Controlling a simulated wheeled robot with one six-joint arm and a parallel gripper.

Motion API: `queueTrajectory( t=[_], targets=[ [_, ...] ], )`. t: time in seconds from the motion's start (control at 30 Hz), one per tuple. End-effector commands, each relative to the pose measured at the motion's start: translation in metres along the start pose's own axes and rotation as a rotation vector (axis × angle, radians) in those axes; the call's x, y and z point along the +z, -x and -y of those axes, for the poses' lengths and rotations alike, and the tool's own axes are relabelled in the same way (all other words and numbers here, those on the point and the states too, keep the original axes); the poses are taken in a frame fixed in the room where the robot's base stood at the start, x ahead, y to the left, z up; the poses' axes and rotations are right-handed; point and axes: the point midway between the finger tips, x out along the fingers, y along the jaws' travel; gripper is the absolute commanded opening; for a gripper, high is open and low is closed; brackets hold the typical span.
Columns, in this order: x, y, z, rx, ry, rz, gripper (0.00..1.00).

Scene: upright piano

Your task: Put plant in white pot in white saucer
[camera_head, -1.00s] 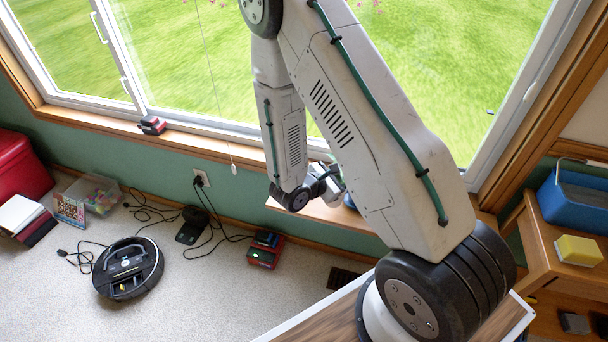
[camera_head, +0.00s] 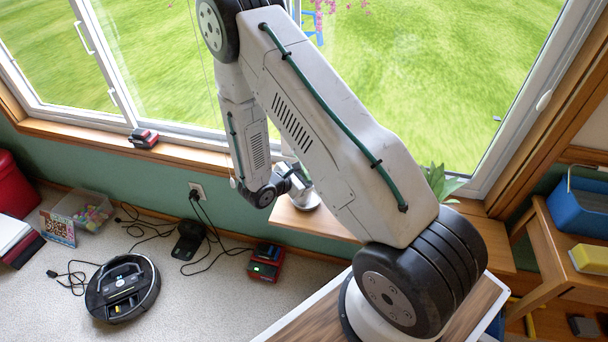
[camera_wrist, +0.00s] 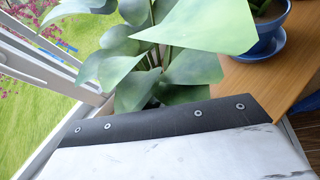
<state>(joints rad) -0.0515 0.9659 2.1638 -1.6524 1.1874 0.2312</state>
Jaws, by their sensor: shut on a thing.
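A plant with broad green leaves (camera_wrist: 192,68) fills the middle of the wrist view, right behind the black-edged white finger of my gripper (camera_wrist: 160,122). My gripper is shut on this plant's pot. The pot is hidden behind the finger, so its colour does not show. In the head view my arm covers the gripper and the held plant. I cannot make out the white saucer with certainty in either view.
A blue pot (camera_wrist: 270,28) on a blue saucer (camera_wrist: 264,50) stands on the wooden sill (camera_wrist: 240,78). Green leaves (camera_head: 440,183) show behind my arm. A robot vacuum (camera_head: 122,288), cables and a red charger (camera_head: 266,262) lie on the floor. A wooden stand (camera_head: 550,245) is at right.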

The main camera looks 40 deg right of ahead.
Motion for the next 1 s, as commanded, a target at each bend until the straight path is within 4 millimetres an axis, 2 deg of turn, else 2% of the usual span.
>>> queueTrajectory(
  t=[0.13, 0.4, 0.43, 0.5, 0.83, 1.0],
  targets=[
    [-0.006, -0.013, 0.004, -0.011, -0.008, 0.004, 0.0],
    [-0.007, -0.013, 0.005, -0.011, -0.008, 0.004, 0.0],
    [-0.008, -0.013, 0.005, -0.011, -0.008, 0.004, 0.33],
    [-0.008, -0.013, 0.005, -0.01, -0.008, 0.004, 0.52],
    [-0.006, -0.011, 0.004, -0.007, -0.007, 0.003, 0.52],
    [-0.007, 0.011, 0.003, -0.003, -0.005, 0.002, 0.52]
  ],
)
